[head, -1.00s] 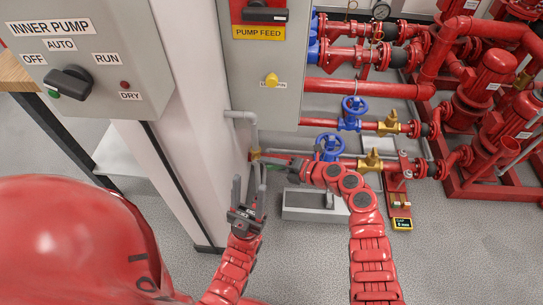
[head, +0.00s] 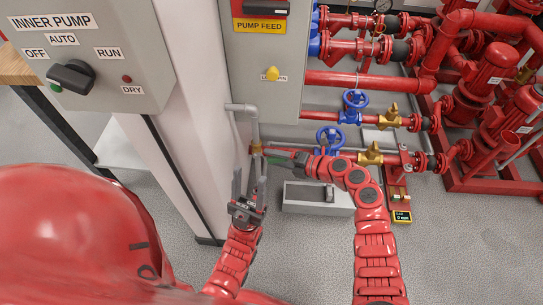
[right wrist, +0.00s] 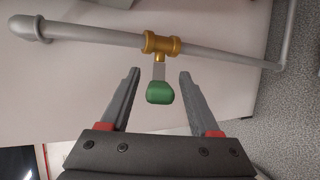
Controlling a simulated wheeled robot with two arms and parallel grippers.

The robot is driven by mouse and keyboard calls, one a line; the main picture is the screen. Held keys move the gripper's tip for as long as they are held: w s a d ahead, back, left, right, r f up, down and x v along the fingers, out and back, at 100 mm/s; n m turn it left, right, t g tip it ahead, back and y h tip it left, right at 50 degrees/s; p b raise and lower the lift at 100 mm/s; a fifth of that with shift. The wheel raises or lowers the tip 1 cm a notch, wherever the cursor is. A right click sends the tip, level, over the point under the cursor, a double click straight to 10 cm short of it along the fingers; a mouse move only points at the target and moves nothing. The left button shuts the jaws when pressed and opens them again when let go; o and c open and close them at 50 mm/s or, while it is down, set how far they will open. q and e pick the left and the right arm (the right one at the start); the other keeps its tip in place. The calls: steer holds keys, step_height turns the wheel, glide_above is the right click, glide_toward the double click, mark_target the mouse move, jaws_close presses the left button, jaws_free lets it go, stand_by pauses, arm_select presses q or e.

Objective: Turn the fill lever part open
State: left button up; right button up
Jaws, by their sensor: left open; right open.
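The fill lever has a green grip (right wrist: 160,92) on a short grey stem. It hangs from a brass valve body (right wrist: 161,43) on a grey pipe. In the head view the brass body (head: 256,147) is at the cabinet's lower left. My right gripper (right wrist: 159,74) is open, its fingers on either side of the lever, with gaps to the green grip. In the head view my right gripper (head: 294,158) reaches left toward the valve, and its fingertips are hard to make out. My left gripper (head: 249,178) is open and empty, fingers up, in front of the white pillar.
A grey panel (head: 268,85) stands above the valve. Blue handwheels (head: 329,139) and a brass valve (head: 370,155) are close right of my right gripper. A grey floor box (head: 300,207) lies below. A selector panel (head: 92,60) is at left.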

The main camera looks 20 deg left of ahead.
steer(key=p+v, duration=0.2)
steer(key=v, duration=1.3)
steer(key=shift+d+r, duration=0.15)
steer(key=shift+d, duration=0.2)
steer(key=shift+s, duration=0.1)
